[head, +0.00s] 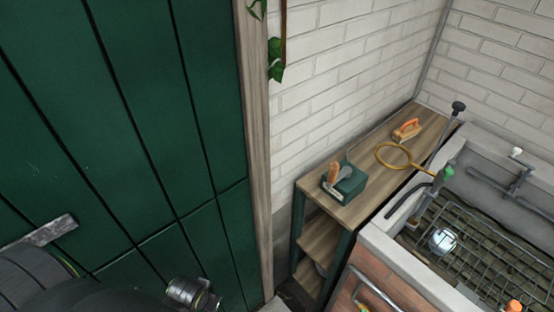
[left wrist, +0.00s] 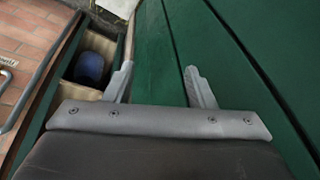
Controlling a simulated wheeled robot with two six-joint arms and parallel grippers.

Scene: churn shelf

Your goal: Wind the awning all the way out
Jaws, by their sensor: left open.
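I see no awning and no winding handle that I can make out in either view. My left gripper (left wrist: 160,82) shows in the left wrist view with its two grey fingers wide apart and nothing between them. Its fingers are in front of a dark green panelled surface, and I cannot tell how close they are to it. In the head view dark parts of my own arm fill the bottom left corner, in front of a green panelled door (head: 150,130). My right gripper is not in view.
A stone sink (head: 430,275) with a wire rack stands right.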

